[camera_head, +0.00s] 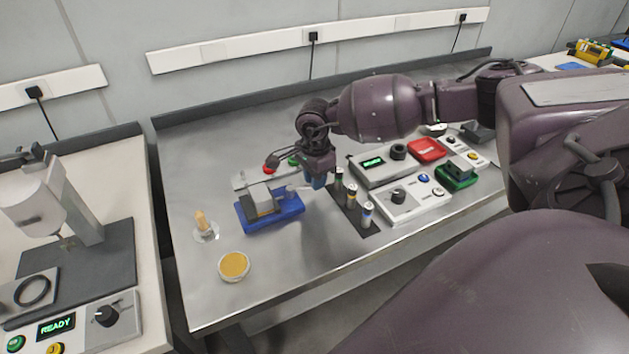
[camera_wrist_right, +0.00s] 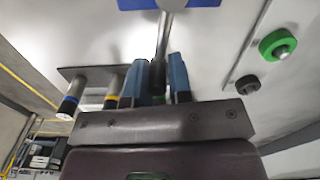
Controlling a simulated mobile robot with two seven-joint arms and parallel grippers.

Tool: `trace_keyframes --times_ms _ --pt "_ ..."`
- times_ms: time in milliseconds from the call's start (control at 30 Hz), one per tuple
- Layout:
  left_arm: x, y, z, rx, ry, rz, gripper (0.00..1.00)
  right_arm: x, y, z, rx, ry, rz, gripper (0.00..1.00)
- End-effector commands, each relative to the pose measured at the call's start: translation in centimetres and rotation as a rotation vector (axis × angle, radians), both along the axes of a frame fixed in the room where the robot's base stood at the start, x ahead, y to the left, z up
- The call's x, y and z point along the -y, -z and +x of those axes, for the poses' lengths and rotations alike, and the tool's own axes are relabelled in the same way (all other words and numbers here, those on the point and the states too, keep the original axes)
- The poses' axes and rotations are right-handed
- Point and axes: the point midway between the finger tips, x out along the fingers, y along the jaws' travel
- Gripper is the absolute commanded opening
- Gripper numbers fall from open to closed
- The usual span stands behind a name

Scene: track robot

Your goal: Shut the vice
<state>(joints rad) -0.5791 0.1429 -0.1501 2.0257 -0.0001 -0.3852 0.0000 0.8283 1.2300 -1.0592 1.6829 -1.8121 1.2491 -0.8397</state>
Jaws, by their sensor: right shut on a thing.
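The vice (camera_head: 283,214) stands on the metal bench in the head view, with a blue base and a grey metal body. My right gripper (camera_head: 317,181) is at its right side, pointing down. In the right wrist view my right gripper (camera_wrist_right: 157,80) has blue fingers shut on the vice handle (camera_wrist_right: 162,38), a grey metal bar that runs up toward the blue base (camera_wrist_right: 205,3). The fingers hide the lower end of the bar. I cannot tell how wide the vice jaws stand. My left gripper is not in view.
A dark rack (camera_head: 369,229) with several capped cylinders stands close to my right gripper's right. Control boxes (camera_head: 412,203), a red box (camera_head: 428,149) and a green block (camera_head: 457,177) are farther right. A yellow-filled dish (camera_head: 234,266) lies at the front left. The bench's front middle is clear.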

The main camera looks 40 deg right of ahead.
Motion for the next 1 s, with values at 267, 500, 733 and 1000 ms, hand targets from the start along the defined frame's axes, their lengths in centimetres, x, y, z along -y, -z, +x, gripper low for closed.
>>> trace_keyframes --times_ms 267,500,733,1000 --pt "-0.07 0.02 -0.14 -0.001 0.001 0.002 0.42 -0.18 0.11 -0.04 -0.005 -0.024 0.003 0.0" --pt "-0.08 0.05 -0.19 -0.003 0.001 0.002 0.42 -0.18 0.11 -0.06 -0.005 -0.023 0.003 0.0" --pt "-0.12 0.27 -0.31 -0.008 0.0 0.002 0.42 -0.07 0.06 0.0 -0.003 -0.02 0.001 0.42" --pt "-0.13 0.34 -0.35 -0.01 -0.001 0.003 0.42 0.0 -0.41 0.08 -0.001 -0.019 0.0 0.42"
